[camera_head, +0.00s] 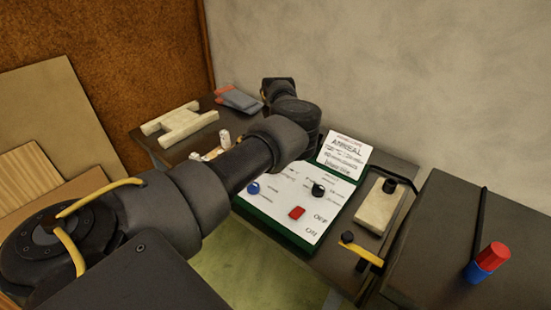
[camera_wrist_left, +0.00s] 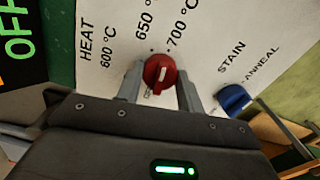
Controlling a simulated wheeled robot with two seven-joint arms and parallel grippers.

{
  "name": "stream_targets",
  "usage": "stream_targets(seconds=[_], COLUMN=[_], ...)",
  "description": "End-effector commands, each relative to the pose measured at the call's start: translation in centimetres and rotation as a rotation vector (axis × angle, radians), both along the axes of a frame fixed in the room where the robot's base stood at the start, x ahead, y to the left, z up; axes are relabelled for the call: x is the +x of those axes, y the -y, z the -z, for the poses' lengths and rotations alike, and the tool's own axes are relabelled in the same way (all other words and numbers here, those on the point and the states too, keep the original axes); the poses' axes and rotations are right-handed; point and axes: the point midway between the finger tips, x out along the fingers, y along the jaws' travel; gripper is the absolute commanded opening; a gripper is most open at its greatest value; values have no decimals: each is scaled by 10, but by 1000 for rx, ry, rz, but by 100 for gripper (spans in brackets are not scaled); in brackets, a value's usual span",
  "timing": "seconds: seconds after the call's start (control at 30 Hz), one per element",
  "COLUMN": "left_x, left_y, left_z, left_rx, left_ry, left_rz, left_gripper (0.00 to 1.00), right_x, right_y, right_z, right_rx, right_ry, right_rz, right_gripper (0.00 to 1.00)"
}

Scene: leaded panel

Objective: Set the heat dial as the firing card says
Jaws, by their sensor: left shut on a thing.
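The red heat dial (camera_wrist_left: 159,73) sits on the white panel (camera_wrist_left: 215,45) in the left wrist view, with marks for 600, 650 and 700 °C around its upper side. My left gripper (camera_wrist_left: 160,88) is shut on it, one finger on each side. A short white mark shows on the dial, but I cannot tell which setting it points to. The firing card (camera_head: 345,154) stands behind the panel in the head view; its large word looks like ANNEAL and its smaller lines are unreadable. In the head view my left arm hides the dial and gripper. My right gripper is out of view.
A blue knob (camera_wrist_left: 233,98) marked STAIN and ANNEAL is right of the dial. The head view shows a red switch (camera_head: 297,213), a black knob (camera_head: 318,190), a pale block (camera_head: 380,206) and a red-and-blue cylinder (camera_head: 487,262) to the right. A pale frame (camera_head: 180,125) lies behind my arm.

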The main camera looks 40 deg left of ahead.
Motion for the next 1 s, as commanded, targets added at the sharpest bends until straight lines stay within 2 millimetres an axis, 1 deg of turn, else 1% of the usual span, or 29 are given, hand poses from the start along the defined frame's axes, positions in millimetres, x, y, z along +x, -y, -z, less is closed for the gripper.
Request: stream_targets(seconds=[0.03, 0.1, 0.4, 0.93, 0.97, 1.0], left_x=[0, 1, 1, 1, 1, 1], left_y=[0, 0, 0, 0, 0, 0], left_z=[-3, -3, -2, -1, -1, -1], left_rx=[1, 0, 0, 1, 1, 1], left_ry=[1, 2, 2, 3, 3, 3], left_rz=[29, 69, 170, 193, 193, 192], left_gripper=[14, 14, 14, 14, 40, 45], right_x=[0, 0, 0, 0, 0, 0], right_y=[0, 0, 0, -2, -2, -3], right_z=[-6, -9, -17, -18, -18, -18], right_rx=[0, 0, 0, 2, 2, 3], right_ry=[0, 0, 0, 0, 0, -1], right_rz=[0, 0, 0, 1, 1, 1], right_gripper=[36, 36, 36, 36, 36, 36])
